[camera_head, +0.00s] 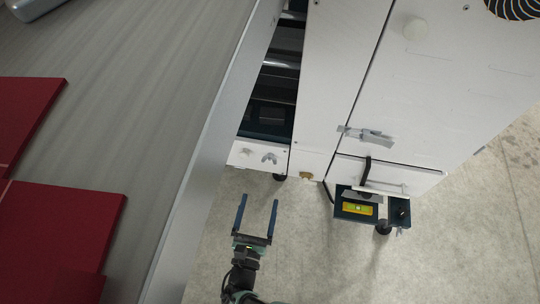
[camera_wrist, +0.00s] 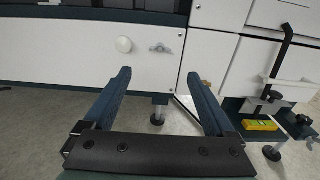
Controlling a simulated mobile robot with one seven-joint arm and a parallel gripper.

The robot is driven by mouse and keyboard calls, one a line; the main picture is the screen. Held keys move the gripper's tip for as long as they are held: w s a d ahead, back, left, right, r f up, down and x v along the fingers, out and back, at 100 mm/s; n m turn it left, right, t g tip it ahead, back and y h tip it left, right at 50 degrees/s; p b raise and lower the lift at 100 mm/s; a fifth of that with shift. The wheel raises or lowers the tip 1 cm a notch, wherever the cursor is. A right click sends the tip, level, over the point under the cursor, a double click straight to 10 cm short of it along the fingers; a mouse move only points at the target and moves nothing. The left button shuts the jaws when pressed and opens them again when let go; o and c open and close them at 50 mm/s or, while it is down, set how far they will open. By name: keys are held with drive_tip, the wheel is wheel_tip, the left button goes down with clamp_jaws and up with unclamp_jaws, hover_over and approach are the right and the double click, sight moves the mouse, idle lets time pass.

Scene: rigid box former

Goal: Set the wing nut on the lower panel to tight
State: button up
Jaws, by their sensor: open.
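The wing nut (camera_head: 269,158) is a small grey metal piece on the white lower panel (camera_head: 255,164), near the panel's right end. It also shows in the wrist view (camera_wrist: 160,49), above and between my fingers, with its wings lying roughly level. A round white knob (camera_wrist: 124,45) sits to its left on the same panel. My gripper (camera_head: 257,199) is open and empty, its two blue fingers pointing toward the panel. The fingers are apart from the wing nut, short of the panel and below it in the picture.
Right of the panel, a bracket with a yellow level (camera_head: 358,208) and a black bent rod (camera_head: 367,170) sticks out. A metal latch (camera_head: 367,136) is on the white door. A grey table with red sheets (camera_head: 60,235) fills the left. Open floor (camera_head: 300,260) surrounds my gripper.

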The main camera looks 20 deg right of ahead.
sight(270, 159)
drive_tip(key=b+x, duration=0.5)
drive_tip(key=x, duration=0.7)
drive_tip(key=shift+b, duration=0.3)
drive_tip(key=shift+s, duration=0.1)
drive_tip(key=c, duration=1.4)
